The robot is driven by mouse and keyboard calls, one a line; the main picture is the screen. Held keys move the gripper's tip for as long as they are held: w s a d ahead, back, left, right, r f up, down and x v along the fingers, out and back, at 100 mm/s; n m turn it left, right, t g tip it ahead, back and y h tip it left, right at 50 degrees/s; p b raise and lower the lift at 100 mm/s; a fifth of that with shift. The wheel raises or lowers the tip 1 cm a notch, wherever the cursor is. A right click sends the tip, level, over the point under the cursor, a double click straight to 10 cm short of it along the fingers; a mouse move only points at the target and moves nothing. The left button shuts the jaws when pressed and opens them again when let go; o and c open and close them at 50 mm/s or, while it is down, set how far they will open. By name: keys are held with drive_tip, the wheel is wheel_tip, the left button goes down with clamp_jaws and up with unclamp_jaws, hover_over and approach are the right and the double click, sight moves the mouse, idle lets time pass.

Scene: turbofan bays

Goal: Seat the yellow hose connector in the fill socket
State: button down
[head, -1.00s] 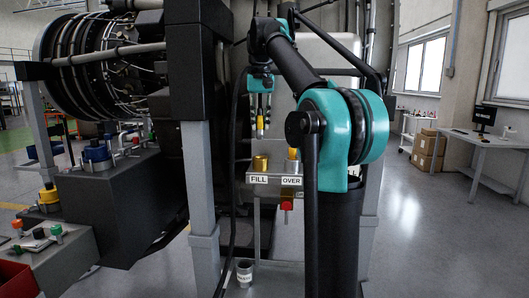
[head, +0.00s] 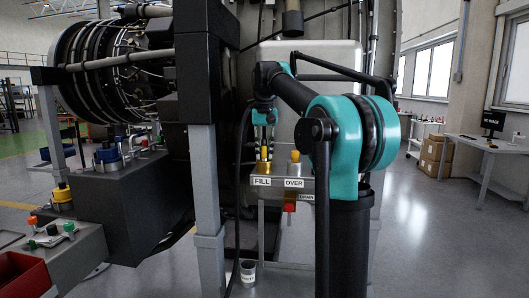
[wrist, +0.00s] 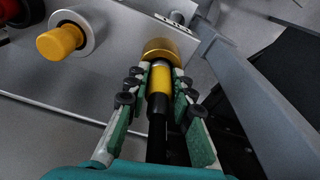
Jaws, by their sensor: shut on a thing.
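The yellow hose connector (head: 264,153) is upright directly above the brass fill socket (head: 264,168), behind the FILL label. In the wrist view the connector (wrist: 160,80) lies in line with the socket (wrist: 161,48), its front end at the socket's mouth. How deep it sits cannot be told. My gripper (head: 264,130) is over the socket, pointing down. In the wrist view its fingers (wrist: 159,88) are closed around the connector, one on each side. A black hose (wrist: 157,130) runs back from the connector between the fingers.
The neighbouring OVER fitting has a yellow cap (head: 295,156), close to the right of the socket. A red part (head: 290,207) hangs below the shelf by the DRAIN label. A grey post (head: 207,190) stands to the left. A cup (head: 247,271) stands low down.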

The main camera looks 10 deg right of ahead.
drive_tip(key=c, duration=1.3)
unclamp_jaws()
drive_tip(key=shift+f, duration=0.1)
wheel_tip(320, 180, up, 12)
drive_tip(key=s, duration=0.1)
drive_tip(key=shift+s, duration=0.2)
drive_tip(key=shift+s+a, duration=0.1)
drive_tip(key=shift+s, duration=0.05)
